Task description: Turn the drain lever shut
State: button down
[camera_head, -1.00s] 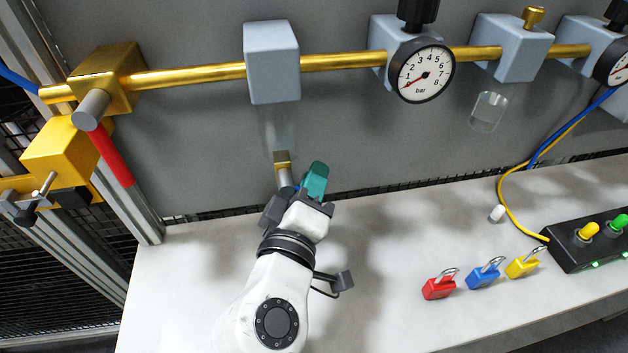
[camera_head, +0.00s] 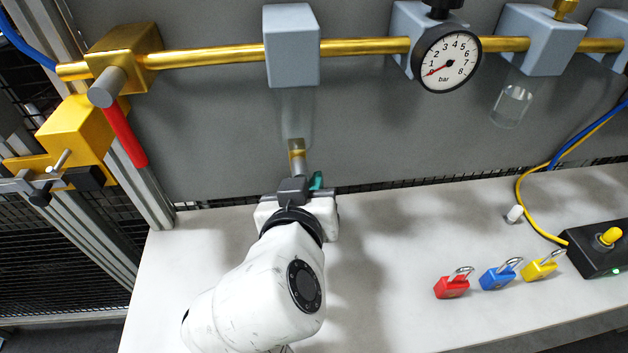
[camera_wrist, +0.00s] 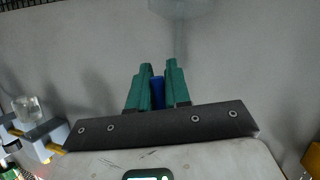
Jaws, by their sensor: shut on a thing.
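The drain valve (camera_head: 297,152) is a small brass fitting under a clear bowl (camera_head: 294,110), which hangs from a grey block on the brass pipe. A grey cylindrical part sits below the brass. My gripper (camera_head: 316,182) is right at this drain, just below the brass part; only a bit of one green finger shows in the head view. In the wrist view the two green fingers (camera_wrist: 157,88) are shut on the blue drain lever (camera_wrist: 157,93). Most of the lever is hidden between the fingers, so its angle is hard to tell.
A pressure gauge (camera_head: 446,58) and a second clear bowl (camera_head: 511,106) are to the right. Red (camera_head: 452,287), blue (camera_head: 498,276) and yellow (camera_head: 540,266) padlocks lie on the bench (camera_head: 385,290). A red lever (camera_head: 123,133) hangs at the left.

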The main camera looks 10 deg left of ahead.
jog(key=shift+s+a+f+m+g+y, duration=0.2)
jog(key=shift+a+m+g+y, duration=0.15)
jog(key=shift+m+y, duration=0.3)
jog(key=shift+a, duration=0.1)
jog(key=c, duration=1.2)
grip_release()
jog(key=shift+o, duration=0.2)
jog(key=shift+r, duration=0.1)
jog(key=a+v, duration=0.1)
jog(key=v, duration=0.9)
jog(key=shift+s+d, duration=0.35)
jog(key=shift+d, duration=0.15)
